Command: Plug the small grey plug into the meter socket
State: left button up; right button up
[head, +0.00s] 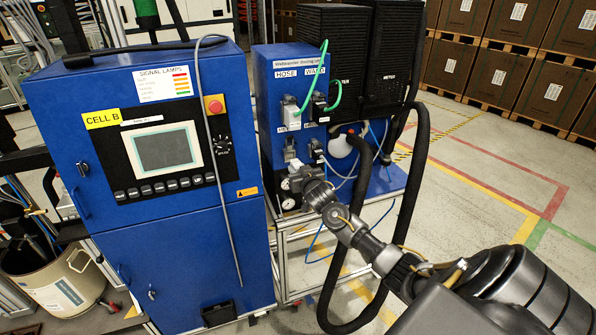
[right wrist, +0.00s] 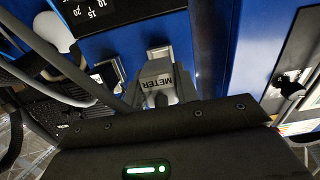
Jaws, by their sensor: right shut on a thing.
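My right gripper (head: 297,179) is in front of the lower part of the blue pump panel (head: 263,110), beneath the lower pair of grey connectors. In the right wrist view it (right wrist: 163,98) is shut on the small grey plug (right wrist: 157,72), which has METER printed on it. A light grey piece (right wrist: 158,52) shows on the blue panel just beyond the plug. I cannot tell whether the two touch. In the head view the plug is not clearly distinguishable at the gripper. My left gripper is not in view.
Another grey connector (right wrist: 107,72) is beside the held plug. A thick black hose (head: 415,180) loops near my right arm. The blue cabinet (head: 180,240) stands left.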

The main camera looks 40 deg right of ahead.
aim_at(294, 163)
jog(key=shift+w+d, duration=0.1)
jog(key=shift+w, duration=0.3)
jog(key=shift+r, duration=0.1)
dwell(0.3)
jog(key=shift+w+d, duration=0.1)
jog(key=shift+w, duration=0.1)
dwell(0.6)
dwell(0.3)
jog(key=shift+b+x, duration=0.6)
jog(key=shift+x, duration=0.45)
jog(key=shift+w+r, duration=0.1)
jog(key=shift+r, duration=0.05)
dwell(0.7)
jog(key=shift+w+d, duration=0.2)
jog(key=shift+w, duration=0.2)
jog(key=shift+w+d+r+b, duration=0.1)
jog(key=shift+w+d+b, duration=0.05)
jog(key=shift+w+b, duration=0.25)
dwell(1.2)
